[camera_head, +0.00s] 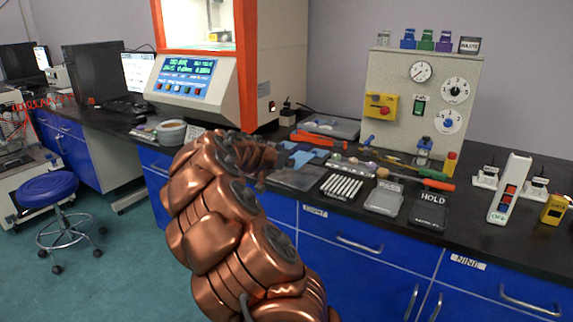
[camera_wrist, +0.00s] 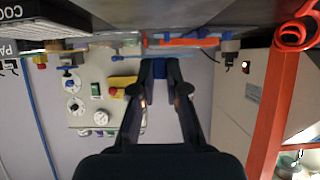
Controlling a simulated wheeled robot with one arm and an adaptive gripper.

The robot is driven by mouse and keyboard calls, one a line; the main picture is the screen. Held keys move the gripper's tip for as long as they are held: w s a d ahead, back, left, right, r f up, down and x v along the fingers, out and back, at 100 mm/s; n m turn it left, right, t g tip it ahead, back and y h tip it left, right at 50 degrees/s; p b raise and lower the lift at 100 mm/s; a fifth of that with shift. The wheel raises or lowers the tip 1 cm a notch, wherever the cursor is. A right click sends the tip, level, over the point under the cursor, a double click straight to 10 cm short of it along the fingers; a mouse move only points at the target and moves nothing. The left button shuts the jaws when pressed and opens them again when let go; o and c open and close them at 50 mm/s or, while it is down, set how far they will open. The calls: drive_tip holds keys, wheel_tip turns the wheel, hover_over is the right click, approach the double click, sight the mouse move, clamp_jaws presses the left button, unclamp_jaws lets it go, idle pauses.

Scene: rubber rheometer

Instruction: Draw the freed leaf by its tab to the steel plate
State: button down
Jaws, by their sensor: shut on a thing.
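My gripper (camera_wrist: 160,66) is shut on a small blue tab (camera_wrist: 160,70), held between the two fingertips in the wrist view. In the head view a blue sheet (camera_head: 303,155) lies at the bench's middle, just right of my wrist. A grey flat plate (camera_head: 298,178), apparently the steel plate, lies in front of it. My arm hides the fingertips and part of this area in the head view.
An orange-framed rheometer (camera_head: 245,70) stands behind on the left. Orange-handled tools (camera_head: 318,139) lie behind the sheet. Right are a row of metal strips (camera_head: 342,186), PASS tray (camera_head: 385,199), HOLD tray (camera_head: 428,211) and a gauge panel (camera_head: 420,105).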

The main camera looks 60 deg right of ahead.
sight(286, 183)
drive_tip(key=shift+f+b, duration=2.4)
drive_tip(key=shift+b, duration=0.05)
drive_tip(key=c, duration=1.1)
unclamp_jaws()
drive_tip(key=shift+a, duration=0.15)
drive_tip(key=b+v, duration=0.1)
drive_tip(key=v, duration=0.6)
drive_tip(key=shift+r+b, duration=0.3)
drive_tip(key=shift+b, duration=0.05)
